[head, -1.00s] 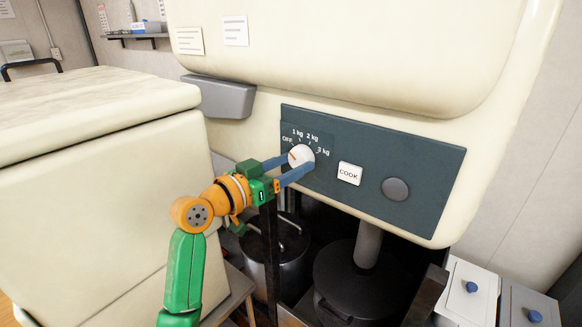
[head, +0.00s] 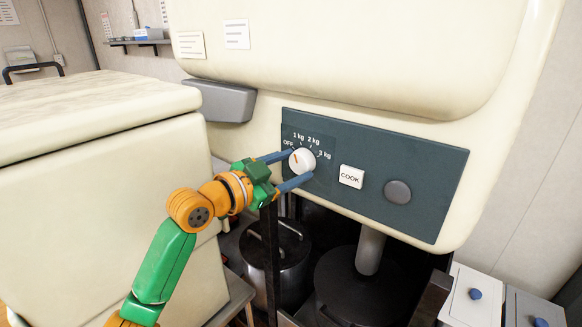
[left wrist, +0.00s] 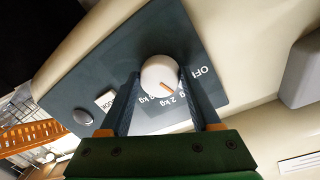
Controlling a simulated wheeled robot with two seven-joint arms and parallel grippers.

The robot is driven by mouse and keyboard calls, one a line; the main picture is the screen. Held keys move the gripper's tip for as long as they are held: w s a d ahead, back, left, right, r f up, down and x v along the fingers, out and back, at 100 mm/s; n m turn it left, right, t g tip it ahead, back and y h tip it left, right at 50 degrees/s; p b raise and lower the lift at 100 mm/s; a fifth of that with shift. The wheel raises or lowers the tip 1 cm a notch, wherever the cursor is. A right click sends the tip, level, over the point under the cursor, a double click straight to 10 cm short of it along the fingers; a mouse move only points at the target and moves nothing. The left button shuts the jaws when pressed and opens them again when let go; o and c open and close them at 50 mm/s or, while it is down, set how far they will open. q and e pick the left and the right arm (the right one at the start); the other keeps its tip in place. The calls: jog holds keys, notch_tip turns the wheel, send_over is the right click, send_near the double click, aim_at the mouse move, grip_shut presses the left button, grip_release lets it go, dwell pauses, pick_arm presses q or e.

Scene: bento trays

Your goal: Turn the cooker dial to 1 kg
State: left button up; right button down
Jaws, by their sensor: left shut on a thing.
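My left gripper (head: 297,168) is shut on the dial, with one blue finger on each side. In the left wrist view, the dial (left wrist: 159,77) is between the fingertips. There the orange mark points to the lower right, towards the side of the 1 kg and 2 kg labels. One finger partly hides the labels, so the exact setting is hard to read. My right gripper is not in view.
The white COOK button (head: 351,176) and a round grey button (head: 397,192) are right of the dial. A grey ledge (head: 222,101) juts out at the upper left. A metal pot (head: 275,255) stands below, and a cream cabinet (head: 100,220) fills the left.

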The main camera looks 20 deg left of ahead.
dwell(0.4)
pick_arm(q)
jog(key=o, duration=1.4)
jog(key=b+v, duration=0.3)
jog(key=v, duration=0.4)
